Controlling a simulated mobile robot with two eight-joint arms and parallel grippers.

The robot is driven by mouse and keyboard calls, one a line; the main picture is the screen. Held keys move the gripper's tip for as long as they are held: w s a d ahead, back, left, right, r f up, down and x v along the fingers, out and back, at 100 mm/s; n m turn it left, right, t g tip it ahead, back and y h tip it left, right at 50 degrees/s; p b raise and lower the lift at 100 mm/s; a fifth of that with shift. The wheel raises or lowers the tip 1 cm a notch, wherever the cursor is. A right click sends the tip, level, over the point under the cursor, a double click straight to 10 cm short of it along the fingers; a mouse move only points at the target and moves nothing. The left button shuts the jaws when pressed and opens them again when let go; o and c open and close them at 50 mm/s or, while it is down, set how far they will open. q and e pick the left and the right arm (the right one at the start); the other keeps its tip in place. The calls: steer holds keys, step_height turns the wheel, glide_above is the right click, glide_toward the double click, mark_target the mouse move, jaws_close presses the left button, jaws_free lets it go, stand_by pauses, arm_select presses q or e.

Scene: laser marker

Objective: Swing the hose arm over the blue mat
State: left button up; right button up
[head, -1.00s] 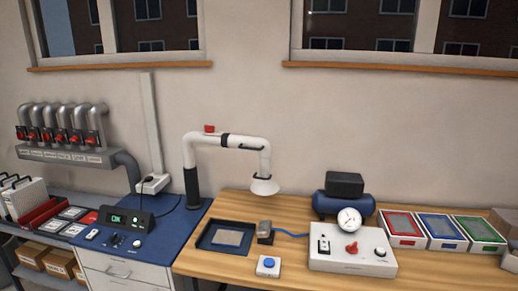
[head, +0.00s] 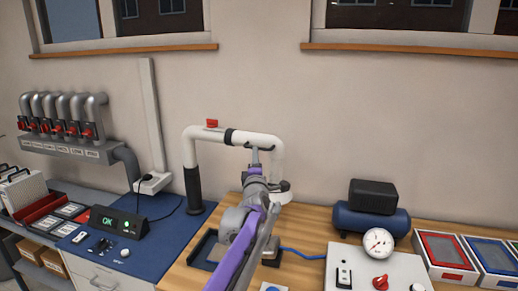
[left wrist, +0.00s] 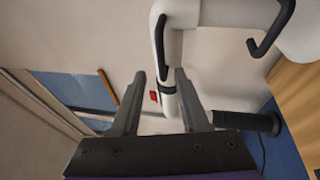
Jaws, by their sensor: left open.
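The white hose arm (head: 258,140) rises from a black sleeve at the back edge of the blue mat (head: 150,246). Its horizontal tube reaches right over the wooden bench and bends down at the elbow. A red tab (head: 212,123) sits on top. My left gripper (head: 255,150) is at the tube near the elbow and hides part of the downward hood. In the left wrist view its two fingers (left wrist: 160,74) are open, with the hose arm (left wrist: 186,14) seen beyond and between them. I cannot tell if they touch it. My right gripper is not in view.
A control box reading OK (head: 118,223) stands on the mat. A dark blue tray (head: 202,247) lies under my arm. Right are a white switch box (head: 373,270), a gauge (head: 378,242) and a blue tank (head: 371,221). A pipe rack (head: 66,147) hangs left.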

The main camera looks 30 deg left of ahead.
arm_select(q)
steer(key=x, duration=0.7)
steer(key=shift+f+p, duration=0.1)
steer(key=shift+p, duration=0.2)
jaws_close()
stand_by(1.0)
